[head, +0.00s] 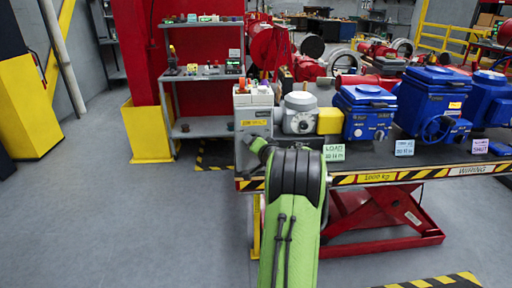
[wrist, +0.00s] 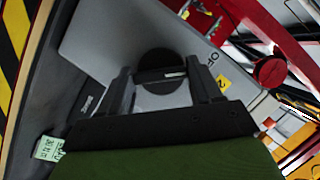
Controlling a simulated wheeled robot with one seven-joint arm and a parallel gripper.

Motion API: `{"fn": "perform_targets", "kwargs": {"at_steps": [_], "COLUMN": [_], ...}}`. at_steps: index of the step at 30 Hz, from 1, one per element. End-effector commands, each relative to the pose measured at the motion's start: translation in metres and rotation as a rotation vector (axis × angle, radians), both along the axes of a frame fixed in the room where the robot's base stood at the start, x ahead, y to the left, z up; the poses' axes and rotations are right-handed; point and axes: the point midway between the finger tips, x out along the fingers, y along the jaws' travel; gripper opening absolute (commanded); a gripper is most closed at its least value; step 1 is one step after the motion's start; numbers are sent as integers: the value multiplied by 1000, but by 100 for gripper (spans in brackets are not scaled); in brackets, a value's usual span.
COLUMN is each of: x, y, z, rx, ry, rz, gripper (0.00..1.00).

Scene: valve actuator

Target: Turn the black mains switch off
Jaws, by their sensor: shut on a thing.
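The black mains switch (wrist: 159,60) is a round black knob on a grey panel (wrist: 105,45) in the wrist view. My gripper (wrist: 160,74) has one black finger on each side of the knob's lower part and is shut on it. A dark bar of the knob lies between the fingertips. In the head view my green and black arm reaches to the grey box (head: 254,108) at the left end of the lift table, and it hides the switch and fingertips. Lettering and a yellow label (wrist: 222,82) sit right of the knob; the switch's exact setting is unclear.
Grey and blue valve actuators (head: 365,110) stand along the lift table (head: 430,157) to the right of the box. A grey shelf (head: 205,128) stands behind. The floor at left is clear.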

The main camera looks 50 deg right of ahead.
Motion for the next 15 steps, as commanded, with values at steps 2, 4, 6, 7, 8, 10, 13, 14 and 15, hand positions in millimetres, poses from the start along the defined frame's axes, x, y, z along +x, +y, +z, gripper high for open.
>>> {"fn": "perform_targets", "kwargs": {"at_steps": [2, 4, 6, 7, 8, 10, 13, 14, 15], "x": [-1, -1, -1, -1, -1, -1, -1, -1, -1], "y": [0, 0, 0, 0, 0, 0, 0, 0, 0], "z": [-2, -2, -2, -2, -2, -2, -2, -2, -2], "rx": [0, -1, -1, 0, 0, 0, 0, 0, 0], "ry": [8, 8, 8, 8, 8, 8, 7, 7, 6], "rz": [-1, -1, -1, -1, -1, -1, 0, 0, -1], "gripper": [34, 34, 33, 33, 33, 33, 79, 84, 89]}}
